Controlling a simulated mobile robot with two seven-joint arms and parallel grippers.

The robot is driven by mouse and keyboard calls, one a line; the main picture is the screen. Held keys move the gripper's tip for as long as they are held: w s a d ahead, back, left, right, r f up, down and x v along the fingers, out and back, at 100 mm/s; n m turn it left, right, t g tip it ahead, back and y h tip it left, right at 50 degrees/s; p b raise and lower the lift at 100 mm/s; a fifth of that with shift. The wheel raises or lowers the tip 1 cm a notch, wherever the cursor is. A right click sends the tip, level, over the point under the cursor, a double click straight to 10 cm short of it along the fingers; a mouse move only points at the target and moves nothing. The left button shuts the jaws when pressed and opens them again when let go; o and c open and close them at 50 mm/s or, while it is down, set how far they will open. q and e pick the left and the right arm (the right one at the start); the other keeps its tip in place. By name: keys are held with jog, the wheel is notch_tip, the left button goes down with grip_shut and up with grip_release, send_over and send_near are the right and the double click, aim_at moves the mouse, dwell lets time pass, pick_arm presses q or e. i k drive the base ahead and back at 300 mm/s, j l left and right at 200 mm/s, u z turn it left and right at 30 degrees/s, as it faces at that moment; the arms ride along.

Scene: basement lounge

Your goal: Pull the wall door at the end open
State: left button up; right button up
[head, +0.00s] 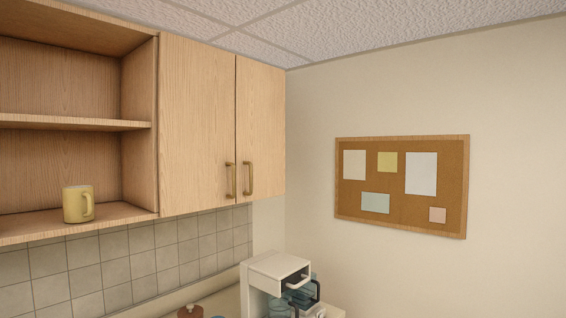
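Two wooden wall cabinet doors hang shut side by side, each with a brass-coloured bar handle. The end door (262,125) is the right one, by the corner, and its handle (248,179) is near its lower left edge. The other door (196,120) is to its left, and its handle (230,180) is near its lower right edge, close beside the first handle. Neither of my grippers shows in the head view.
An open shelf (75,124) with a yellow mug (77,204) is left of the doors. Below stand a white coffee machine (272,268) and a brown-lidded jar (190,312) on the counter. A cork board (400,212) hangs on the right wall. The space before the doors looks clear.

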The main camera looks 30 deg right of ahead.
aim_at(260, 87)
jog(key=z, duration=1)
jog(key=u, duration=0.4)
jog(key=l+u, duration=0.15)
jog(key=u, duration=0.7)
jog(key=l+u, duration=0.15)
jog(key=u, duration=0.25)
jog(key=k+l+u, duration=0.1)
jog(key=l+u, duration=0.2)
jog(key=k+l+u, duration=0.1)
jog(key=l+u, duration=0.25)
jog(key=k+l+u, duration=0.15)
jog(key=u, duration=0.15)
jog(key=l, duration=0.1)
